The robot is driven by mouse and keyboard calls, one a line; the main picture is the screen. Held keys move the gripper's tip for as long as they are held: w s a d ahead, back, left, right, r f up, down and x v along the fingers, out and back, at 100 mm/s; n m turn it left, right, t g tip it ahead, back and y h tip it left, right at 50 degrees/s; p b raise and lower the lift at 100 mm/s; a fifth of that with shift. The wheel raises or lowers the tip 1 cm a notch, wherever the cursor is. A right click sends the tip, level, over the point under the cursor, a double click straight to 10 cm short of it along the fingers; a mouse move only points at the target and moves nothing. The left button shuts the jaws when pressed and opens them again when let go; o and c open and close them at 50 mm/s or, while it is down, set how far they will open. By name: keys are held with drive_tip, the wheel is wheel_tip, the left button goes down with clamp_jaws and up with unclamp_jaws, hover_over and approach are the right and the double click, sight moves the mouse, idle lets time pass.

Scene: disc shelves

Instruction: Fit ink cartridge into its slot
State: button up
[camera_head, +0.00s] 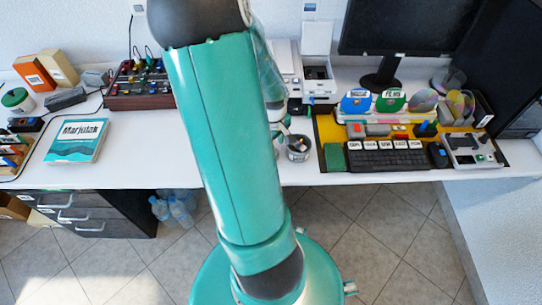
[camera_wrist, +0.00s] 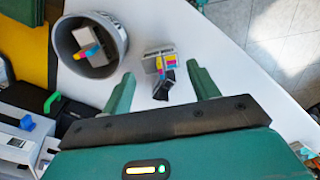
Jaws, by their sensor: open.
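In the wrist view a small grey ink cartridge (camera_wrist: 160,65) with yellow, magenta and cyan marks and a black part lies on the white table. My gripper (camera_wrist: 161,76) is open, with its two green fingers apart on either side of the cartridge in the picture. I cannot tell whether they touch it. A white and grey device, apparently the printer (camera_wrist: 18,143), shows at the lower left, with small coloured parts near it. It seems to be the white machine (camera_head: 319,82) at the back in the head view. The slot is not clear. My arm hides the cartridge in the head view.
A grey cup (camera_wrist: 120,38) holding another coloured cartridge-like piece stands left of the cartridge; the head view shows it too (camera_head: 298,156). A yellow mat (camera_head: 326,128) with a keyboard (camera_head: 388,160) lies to the right. The table's front edge is close by.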

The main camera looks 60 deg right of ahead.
wheel_tip(320, 180, down, 4)
drive_tip(key=shift+r, duration=0.15)
drive_tip(key=c, duration=0.8)
drive_tip(key=shift+r, duration=0.1)
